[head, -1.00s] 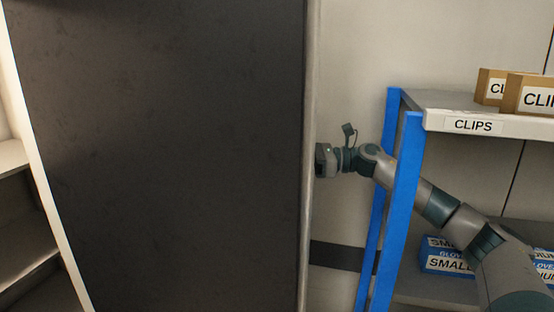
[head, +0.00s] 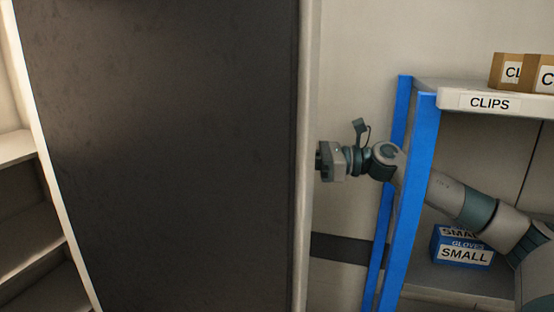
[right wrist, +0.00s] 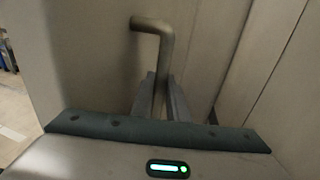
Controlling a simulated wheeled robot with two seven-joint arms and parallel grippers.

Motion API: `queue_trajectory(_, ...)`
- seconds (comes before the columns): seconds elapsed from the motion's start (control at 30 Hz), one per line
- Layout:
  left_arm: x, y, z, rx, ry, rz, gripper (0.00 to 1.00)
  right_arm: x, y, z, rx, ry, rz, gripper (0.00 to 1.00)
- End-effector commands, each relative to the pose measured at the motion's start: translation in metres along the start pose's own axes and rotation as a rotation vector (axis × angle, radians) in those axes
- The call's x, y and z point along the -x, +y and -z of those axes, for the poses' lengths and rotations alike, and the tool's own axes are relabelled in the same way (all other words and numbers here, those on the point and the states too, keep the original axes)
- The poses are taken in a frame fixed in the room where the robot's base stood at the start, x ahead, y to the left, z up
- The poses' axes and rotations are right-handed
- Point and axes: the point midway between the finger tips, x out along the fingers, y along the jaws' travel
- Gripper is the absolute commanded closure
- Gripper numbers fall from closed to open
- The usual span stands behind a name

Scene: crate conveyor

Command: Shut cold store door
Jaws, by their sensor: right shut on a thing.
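The cold store door (head: 170,150) is a tall dark panel that fills the left and middle of the head view, with a pale edge strip on its right. My right gripper (head: 322,162) is just right of that edge, its fingertips hidden behind it. In the right wrist view, a bent metal handle (right wrist: 154,25) stands out from a pale surface, and my right gripper (right wrist: 161,95) is shut on its straight part. My left gripper is not in view.
Pale shelves (head: 20,147) show at the far left. A pale wall lies behind.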

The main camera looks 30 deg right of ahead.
Motion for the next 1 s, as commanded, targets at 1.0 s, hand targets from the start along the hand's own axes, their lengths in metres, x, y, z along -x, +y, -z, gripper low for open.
queue_trajectory(1.0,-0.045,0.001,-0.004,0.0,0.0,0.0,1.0,0.051,-0.001,0.008,0.0,0.003,0.004,0.68)
